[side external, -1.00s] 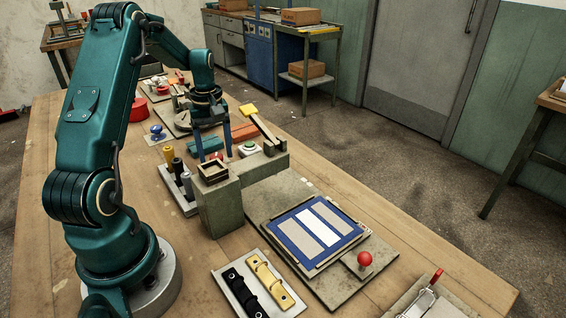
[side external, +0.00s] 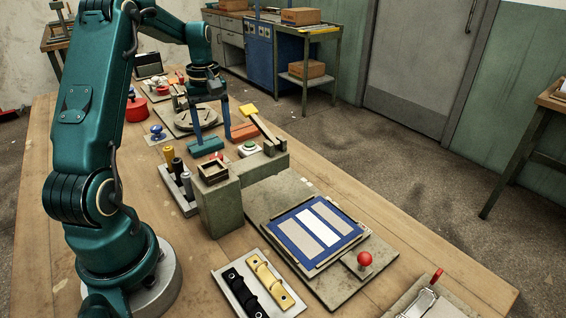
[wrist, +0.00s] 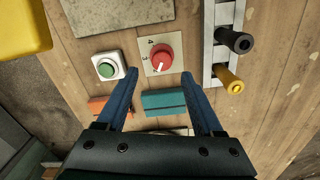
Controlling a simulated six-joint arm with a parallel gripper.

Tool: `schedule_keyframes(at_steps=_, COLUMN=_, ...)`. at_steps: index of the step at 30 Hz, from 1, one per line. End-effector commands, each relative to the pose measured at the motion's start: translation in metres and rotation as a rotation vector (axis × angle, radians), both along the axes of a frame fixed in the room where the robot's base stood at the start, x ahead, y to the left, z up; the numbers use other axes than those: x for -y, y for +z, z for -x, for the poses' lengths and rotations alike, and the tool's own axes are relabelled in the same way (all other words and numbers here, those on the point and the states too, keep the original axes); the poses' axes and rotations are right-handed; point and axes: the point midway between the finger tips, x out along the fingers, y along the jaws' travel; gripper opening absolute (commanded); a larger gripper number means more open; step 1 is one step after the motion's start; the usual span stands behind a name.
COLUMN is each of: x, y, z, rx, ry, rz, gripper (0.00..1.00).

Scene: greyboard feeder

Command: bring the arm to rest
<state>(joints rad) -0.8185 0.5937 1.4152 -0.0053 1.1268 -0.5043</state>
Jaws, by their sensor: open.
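My gripper (side external: 213,136) is open and empty, pointing down above the far half of the wooden bench. It also shows in the wrist view (wrist: 160,74), with two blue fingers spread apart and nothing between the tips. Below it in the wrist view are a red dial knob (wrist: 161,58) on a square plate and a teal block (wrist: 163,102). A green button (wrist: 107,67) in a white housing sits left of the fingers. The fingers appear clear of these things, though the exact height is hard to tell.
A grey feeder block (side external: 217,212) and a board with a blue-framed panel (side external: 272,227) stand nearer the camera. A rack holds yellow and black handles (wrist: 228,80). An orange block (side external: 243,132) and a yellow-ended lever (side external: 249,110) are close to the gripper. Bare wood lies along the right edge.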

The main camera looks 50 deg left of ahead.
Motion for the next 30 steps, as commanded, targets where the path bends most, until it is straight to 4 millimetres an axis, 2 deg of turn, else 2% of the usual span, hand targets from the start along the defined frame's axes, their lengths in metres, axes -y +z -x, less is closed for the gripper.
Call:
schedule_keyframes(at_steps=5, x=0.015, y=0.016, z=-0.043, rx=0.11, ry=-0.018, rz=-0.002, gripper=0.69)
schedule_keyframes(at_steps=9, x=0.037, y=0.036, z=-0.087, rx=0.233, ry=-0.035, rz=0.013, gripper=0.69)
schedule_keyframes(at_steps=15, x=0.068, y=0.064, z=-0.133, rx=0.372, ry=-0.058, rz=0.049, gripper=0.69)
schedule_keyframes(at_steps=25, x=0.11, y=0.091, z=-0.111, rx=0.375, ry=-0.237, rz=-0.005, gripper=0.69)
schedule_keyframes(at_steps=30, x=0.142, y=0.107, z=-0.089, rx=0.378, ry=-0.381, rz=-0.047, gripper=0.69)
